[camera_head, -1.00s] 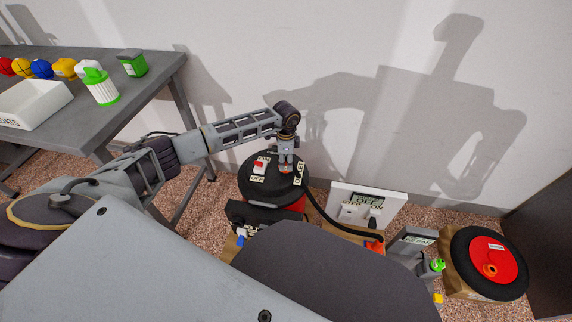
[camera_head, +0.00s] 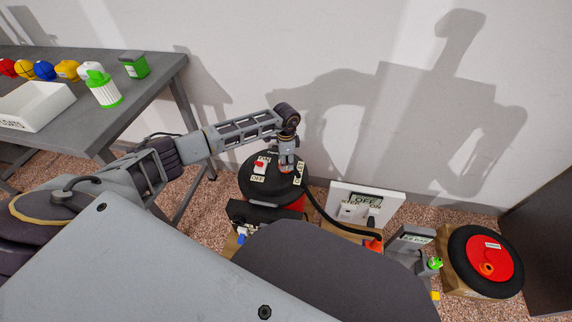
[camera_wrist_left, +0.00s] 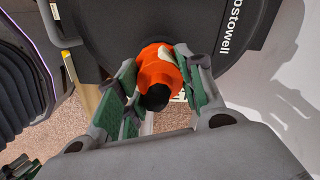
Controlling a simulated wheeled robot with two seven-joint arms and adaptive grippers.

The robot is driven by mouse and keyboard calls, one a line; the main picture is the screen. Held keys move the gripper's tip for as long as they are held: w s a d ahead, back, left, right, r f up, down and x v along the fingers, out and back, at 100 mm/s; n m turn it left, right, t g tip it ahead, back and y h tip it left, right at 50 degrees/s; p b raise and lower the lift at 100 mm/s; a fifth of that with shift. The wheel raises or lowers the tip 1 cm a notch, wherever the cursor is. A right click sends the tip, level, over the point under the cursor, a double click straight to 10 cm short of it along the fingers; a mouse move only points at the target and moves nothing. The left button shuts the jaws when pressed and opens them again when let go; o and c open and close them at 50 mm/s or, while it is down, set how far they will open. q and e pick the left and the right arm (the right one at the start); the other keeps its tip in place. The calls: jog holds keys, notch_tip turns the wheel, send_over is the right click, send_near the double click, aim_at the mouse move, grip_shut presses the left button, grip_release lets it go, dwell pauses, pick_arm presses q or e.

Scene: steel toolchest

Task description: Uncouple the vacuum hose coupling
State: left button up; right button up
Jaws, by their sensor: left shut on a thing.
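The vacuum (camera_head: 258,187) stands on the floor in the head view, with a round black lid and a red body. My left gripper (camera_head: 287,168) points down at the lid's far right edge. In the left wrist view, an orange coupling (camera_wrist_left: 157,68) with a black end sits between the green-padded fingers of my left gripper (camera_wrist_left: 160,88), which is shut on it. The coupling lies against a dark round body with white lettering. A black hose (camera_head: 328,219) runs from the lid's right side toward an orange end piece (camera_head: 374,245). My right gripper is not in view.
A white panel (camera_head: 382,196) with an OFF label stands right of the vacuum. A red and black reel (camera_head: 507,262) lies farther right. A steel table (camera_head: 150,75) with a white tray (camera_head: 40,116) and coloured items is at left. The wall is close behind.

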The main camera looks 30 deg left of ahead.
pick_arm(q)
jog(key=shift+r+n+p, duration=0.1)
jog(key=shift+n+p, duration=2.1)
dwell(0.8)
jog(key=shift+w+r+n+p, duration=0.35)
jog(key=shift+w+p, duration=0.1)
jog(key=shift+p, duration=1.05)
jog(key=shift+s+p, duration=0.1)
jog(key=shift+p, duration=0.75)
jog(key=shift+s+f+n+p, duration=0.25)
jog(key=shift+f+p, duration=0.05)
jog(key=shift+p, duration=0.4)
dwell(0.4)
